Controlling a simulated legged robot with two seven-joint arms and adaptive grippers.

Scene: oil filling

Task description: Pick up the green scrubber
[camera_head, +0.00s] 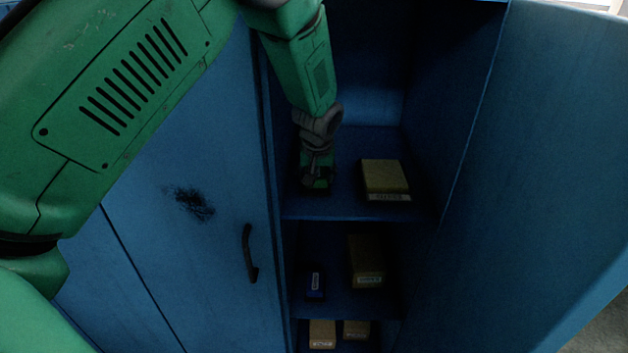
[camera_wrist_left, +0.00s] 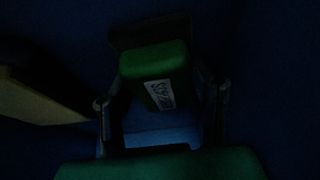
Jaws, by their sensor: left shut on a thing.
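The green scrubber (camera_wrist_left: 155,75) shows in the left wrist view as a green block with a white printed label, between the two fingers of my left gripper (camera_wrist_left: 162,108). In the head view my left arm reaches into the blue cabinet, and the left gripper (camera_head: 316,180) is at the upper visible shelf. It is shut on the scrubber, of which a dark green part (camera_head: 318,186) shows there. I cannot tell whether the scrubber touches the shelf. My right gripper is in neither view.
A yellowish box (camera_head: 384,176) sits on the same shelf (camera_head: 345,210), right of the gripper. A blue item (camera_head: 315,283) and a brown box (camera_head: 366,262) are on the shelf below. Small boxes (camera_head: 322,334) stand lower. The cabinet's left door (camera_head: 190,260) has a dark handle (camera_head: 249,254); the right door (camera_head: 530,180) is open.

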